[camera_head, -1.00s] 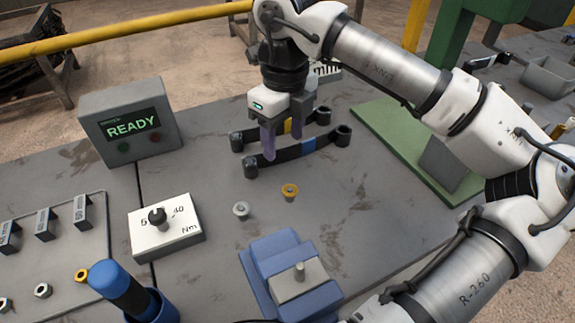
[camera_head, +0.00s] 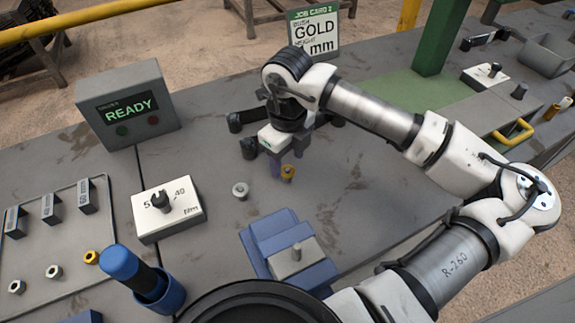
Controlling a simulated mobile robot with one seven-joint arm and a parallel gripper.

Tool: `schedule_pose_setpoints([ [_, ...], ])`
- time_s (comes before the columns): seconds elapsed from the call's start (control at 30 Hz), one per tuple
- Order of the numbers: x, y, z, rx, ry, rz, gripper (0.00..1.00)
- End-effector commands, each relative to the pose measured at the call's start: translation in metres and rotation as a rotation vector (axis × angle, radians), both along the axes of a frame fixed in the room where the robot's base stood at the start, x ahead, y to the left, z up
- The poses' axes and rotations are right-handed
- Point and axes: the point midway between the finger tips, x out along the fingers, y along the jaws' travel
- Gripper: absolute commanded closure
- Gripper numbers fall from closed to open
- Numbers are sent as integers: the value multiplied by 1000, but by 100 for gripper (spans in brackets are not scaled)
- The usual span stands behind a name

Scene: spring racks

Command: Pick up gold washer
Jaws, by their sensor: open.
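Another gold ring-like part (camera_head: 91,257) lies on the tray at the left.
A blue block fixture (camera_head: 290,255) stands just in front. A dial box (camera_head: 167,210), a READY display (camera_head: 128,105) and a blue cup holding a blue-handled tool (camera_head: 155,292) are to the left. Dark links behind are partly hidden by my arm. A GOLD job card (camera_head: 314,35) stands at the back.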

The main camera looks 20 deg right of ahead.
Motion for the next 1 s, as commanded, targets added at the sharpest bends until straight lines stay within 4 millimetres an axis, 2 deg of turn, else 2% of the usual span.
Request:
schedule_pose_setpoints([
  [0.2,0,0,-18,1,-1,0,44],
  [1.0,0,0,-22,0,0,1,44],
])
